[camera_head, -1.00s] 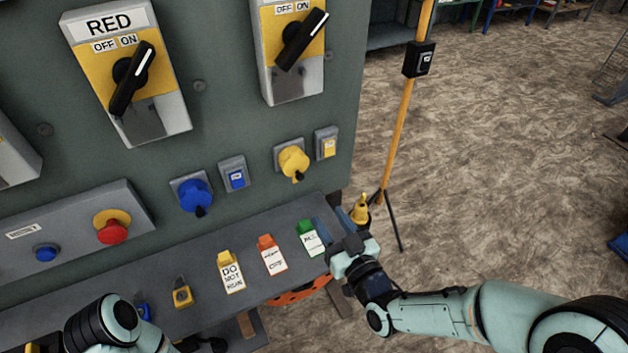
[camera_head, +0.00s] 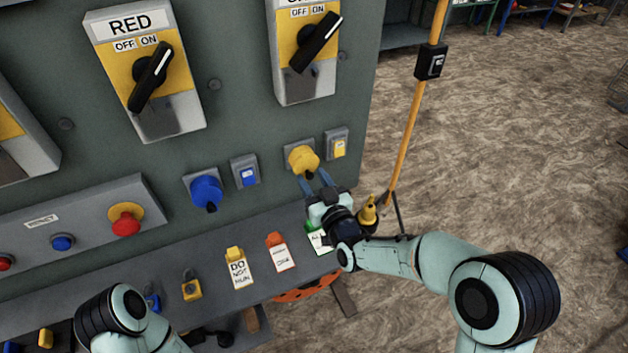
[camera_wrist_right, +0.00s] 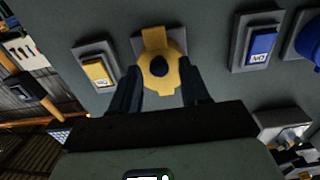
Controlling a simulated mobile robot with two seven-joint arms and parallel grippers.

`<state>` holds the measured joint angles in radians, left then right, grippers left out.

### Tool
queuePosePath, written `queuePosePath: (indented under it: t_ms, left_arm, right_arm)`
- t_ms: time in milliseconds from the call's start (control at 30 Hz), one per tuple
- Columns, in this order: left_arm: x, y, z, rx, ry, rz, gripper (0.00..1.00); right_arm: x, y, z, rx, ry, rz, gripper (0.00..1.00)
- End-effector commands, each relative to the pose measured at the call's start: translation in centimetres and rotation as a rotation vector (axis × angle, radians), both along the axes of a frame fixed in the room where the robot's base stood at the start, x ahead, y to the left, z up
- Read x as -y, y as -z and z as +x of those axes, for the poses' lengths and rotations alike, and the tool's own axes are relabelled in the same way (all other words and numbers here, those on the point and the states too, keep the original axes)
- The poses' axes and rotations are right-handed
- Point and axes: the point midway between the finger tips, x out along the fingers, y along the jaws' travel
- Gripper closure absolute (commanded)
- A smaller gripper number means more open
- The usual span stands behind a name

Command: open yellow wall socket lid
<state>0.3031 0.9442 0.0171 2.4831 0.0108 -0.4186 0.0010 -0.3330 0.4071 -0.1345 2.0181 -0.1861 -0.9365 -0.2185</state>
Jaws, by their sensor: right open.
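The yellow wall socket lid (camera_head: 302,159) is a round yellow cap with a dark knob, on a grey plate on the panel. It looks shut. In the right wrist view the lid (camera_wrist_right: 160,72) is between and just beyond my fingertips. My right gripper (camera_head: 318,182) is open, its two dark fingers pointing up at the lid from just below. In the wrist view the fingers (camera_wrist_right: 162,88) stand on either side of the lid's lower part; I cannot tell whether they touch it. My left gripper is not clearly seen; only my left arm shows at the lower left.
A yellow switch (camera_head: 338,148) sits right of the lid. A blue socket (camera_head: 206,190) and blue switch (camera_head: 246,175) are to the left. A shelf below holds tags and padlocks (camera_head: 191,288). A yellow plug (camera_head: 369,210) hangs by the panel's right edge, near my right arm.

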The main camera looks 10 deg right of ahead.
Motion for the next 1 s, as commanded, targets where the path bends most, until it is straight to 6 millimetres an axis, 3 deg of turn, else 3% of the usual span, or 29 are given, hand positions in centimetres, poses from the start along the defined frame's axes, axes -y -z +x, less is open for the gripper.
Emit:
queuePosePath:
  t_ms: [133, 267, 667, 1000]
  left_arm:
    - [0.0, 0.0, 0.0, 0.0, 0.0, 0.0, 0.57]
    - [0.0, 0.0, 0.0, 0.0, 0.0, 0.0, 0.57]
    - [0.0, -0.8, -0.2, -0.009, 0.003, -0.001, 0.57]
    - [0.1, -4.7, -1.2, -0.058, 0.013, -0.01, 0.57]
  right_arm:
    - [0.0, 0.0, 0.0, 0.0, 0.0, 0.0, 0.57]
    - [0.0, 0.0, 0.0, 0.0, 0.0, 0.0, 1.0]
    - [0.1, -0.5, -0.3, -0.04, 0.001, -0.013, 1.0]
    - [0.4, -2.3, -1.1, -0.245, 0.001, -0.08, 1.0]
